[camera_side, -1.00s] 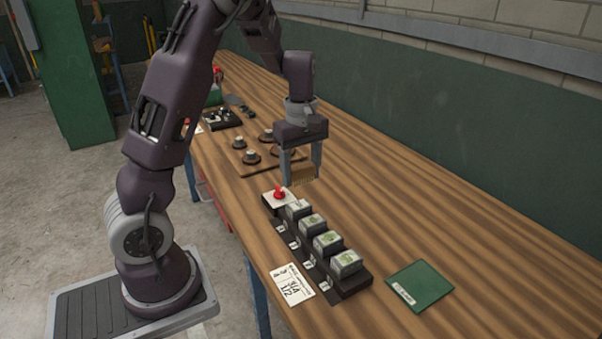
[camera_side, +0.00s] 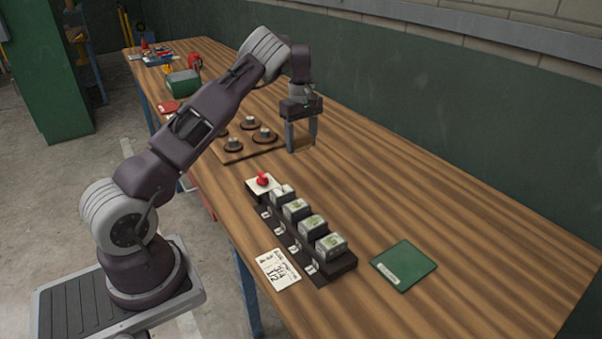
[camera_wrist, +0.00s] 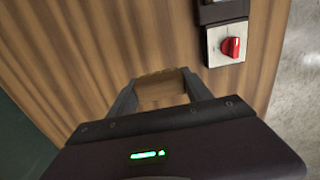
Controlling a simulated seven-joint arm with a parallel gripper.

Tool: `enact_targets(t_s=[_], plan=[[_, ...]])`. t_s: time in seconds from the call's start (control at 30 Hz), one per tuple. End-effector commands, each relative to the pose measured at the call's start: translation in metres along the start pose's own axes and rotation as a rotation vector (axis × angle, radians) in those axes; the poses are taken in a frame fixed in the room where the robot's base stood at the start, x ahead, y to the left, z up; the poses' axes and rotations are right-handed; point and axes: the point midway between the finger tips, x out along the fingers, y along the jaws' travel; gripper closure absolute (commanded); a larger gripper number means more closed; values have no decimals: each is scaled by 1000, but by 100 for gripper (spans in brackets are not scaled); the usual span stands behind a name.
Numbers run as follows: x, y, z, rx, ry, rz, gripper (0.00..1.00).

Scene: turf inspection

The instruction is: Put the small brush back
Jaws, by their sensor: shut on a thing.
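My gripper (camera_side: 301,148) hangs over the wooden bench, pointing down, just right of the board with round dark pieces. In the wrist view my gripper (camera_wrist: 163,85) is shut on a tan, wood-coloured block, the small brush (camera_wrist: 162,88), held between its two fingers. The brush's bristles are hard to make out there. In the side view the brush cannot be clearly told apart from the wood behind it.
A board (camera_side: 232,158) with several round dark pieces lies left of my gripper. Nearer stand a red-knobbed switch box (camera_side: 262,183), a dark rack (camera_side: 342,262) of several grey blocks, a written card (camera_side: 278,270) and a green pad (camera_side: 404,265). The bench's right side is clear.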

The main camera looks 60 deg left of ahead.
Motion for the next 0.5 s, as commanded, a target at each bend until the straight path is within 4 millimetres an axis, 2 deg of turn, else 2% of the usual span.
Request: enact_targets(t_s=[0.1,0.43,0.5], plan=[[30,-1,0,0,-1,-5,80],[82,-1,0,0,0,-3,80],[87,0,0,0,2,0,80]])
